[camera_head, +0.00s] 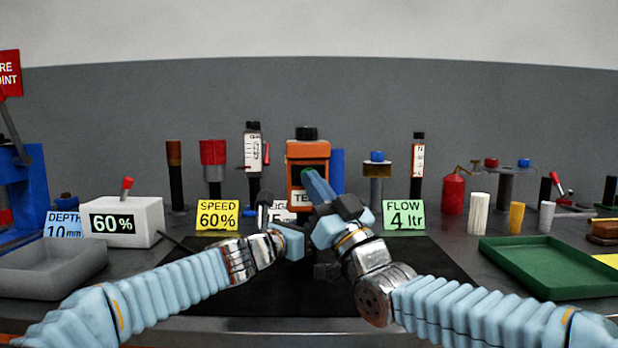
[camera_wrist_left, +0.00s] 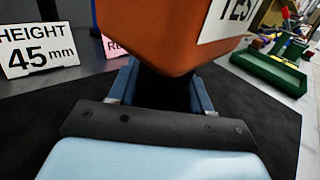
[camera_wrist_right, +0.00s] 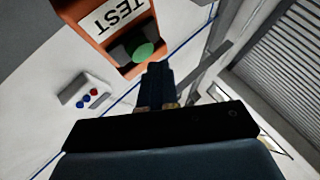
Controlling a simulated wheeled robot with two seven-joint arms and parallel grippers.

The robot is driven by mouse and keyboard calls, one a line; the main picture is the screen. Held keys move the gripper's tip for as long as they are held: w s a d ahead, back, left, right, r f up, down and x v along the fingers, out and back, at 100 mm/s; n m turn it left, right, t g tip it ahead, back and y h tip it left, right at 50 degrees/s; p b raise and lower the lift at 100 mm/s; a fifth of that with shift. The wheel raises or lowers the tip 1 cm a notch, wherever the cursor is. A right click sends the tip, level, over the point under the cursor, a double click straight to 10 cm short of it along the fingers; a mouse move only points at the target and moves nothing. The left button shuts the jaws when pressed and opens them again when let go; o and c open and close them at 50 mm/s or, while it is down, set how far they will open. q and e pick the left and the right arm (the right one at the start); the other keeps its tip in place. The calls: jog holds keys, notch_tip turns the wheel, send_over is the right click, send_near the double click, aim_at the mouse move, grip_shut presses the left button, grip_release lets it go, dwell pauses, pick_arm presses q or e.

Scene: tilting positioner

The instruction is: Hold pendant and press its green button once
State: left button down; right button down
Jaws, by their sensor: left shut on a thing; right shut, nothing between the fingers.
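The orange pendant (camera_head: 308,153) stands upright at the middle of the head view, with a TEST label on its front. In the left wrist view its orange body (camera_wrist_left: 150,30) fills the top, above a black handle (camera_wrist_left: 168,88). My left gripper (camera_wrist_left: 160,85) is shut on that handle. The green button (camera_wrist_right: 143,50) shows on the pendant's face in the right wrist view. My right gripper (camera_wrist_right: 157,70) is shut and empty, its fingertips close to the button. I cannot tell whether they touch it. In the head view the right gripper (camera_head: 312,178) partly covers the pendant's front.
A black mat (camera_head: 230,285) lies beneath my arms. A grey tray (camera_head: 50,268) and a white 60% box (camera_head: 125,220) are at left. A green tray (camera_head: 550,268) is at right. Tools and yellow and green signs stand behind the mat.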

jog(key=shift+s+d, duration=0.2)
jog(key=shift+s, duration=2.35)
pick_arm(q)
jog(key=c, duration=0.6)
grip_release()
jog(key=shift+o, duration=0.9)
jog(key=shift+f, duration=0.1)
